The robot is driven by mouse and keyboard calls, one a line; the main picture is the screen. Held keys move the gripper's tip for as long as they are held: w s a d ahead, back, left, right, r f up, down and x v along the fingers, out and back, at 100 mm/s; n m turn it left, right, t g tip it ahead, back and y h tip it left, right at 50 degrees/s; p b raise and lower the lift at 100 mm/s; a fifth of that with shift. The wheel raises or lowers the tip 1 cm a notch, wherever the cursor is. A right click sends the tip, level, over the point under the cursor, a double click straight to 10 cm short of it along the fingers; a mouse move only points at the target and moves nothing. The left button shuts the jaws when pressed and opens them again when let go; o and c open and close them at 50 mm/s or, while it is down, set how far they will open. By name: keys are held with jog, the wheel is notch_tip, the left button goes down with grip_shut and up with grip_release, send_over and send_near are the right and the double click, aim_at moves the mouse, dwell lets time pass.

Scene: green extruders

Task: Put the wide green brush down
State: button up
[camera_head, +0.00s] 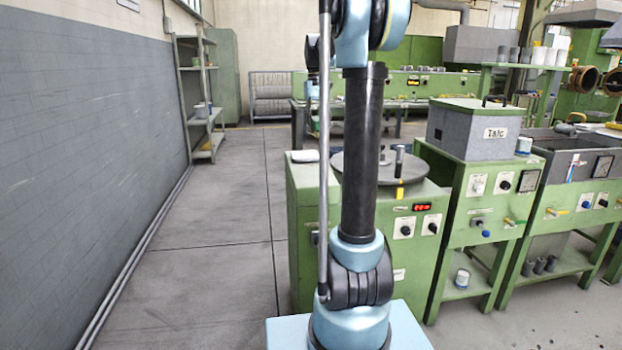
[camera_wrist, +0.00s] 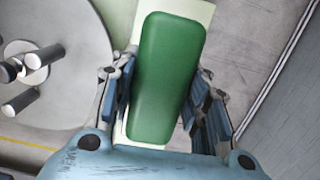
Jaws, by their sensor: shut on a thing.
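The wide green brush (camera_wrist: 168,75) shows its long, smooth, rounded green top in the wrist view. My gripper (camera_wrist: 163,98) has a blue finger on each side of it and is shut on it. Behind the brush is a pale green ledge (camera_wrist: 203,12) beside a round grey plate. I cannot tell whether the brush touches this ledge.
The round grey plate (camera_wrist: 60,60) carries upright metal cylinders (camera_wrist: 35,58), left of my gripper. It tops a green machine (camera_head: 304,240) in the head view. A small white item (camera_head: 305,156) lies on its left corner. A grey box (camera_head: 472,130) stands right; the left floor is clear.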

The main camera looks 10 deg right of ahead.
send_over(313, 176)
jog(key=f, duration=1)
jog(key=shift+w+d, duration=0.1)
jog(key=shift+w, duration=0.25)
jog(key=shift+f, duration=2.7)
jog(key=o, duration=1.4)
jog(key=r, duration=0.4)
jog(key=w+r, duration=0.1)
jog(key=r, duration=0.7)
jog(key=shift+w, duration=0.2)
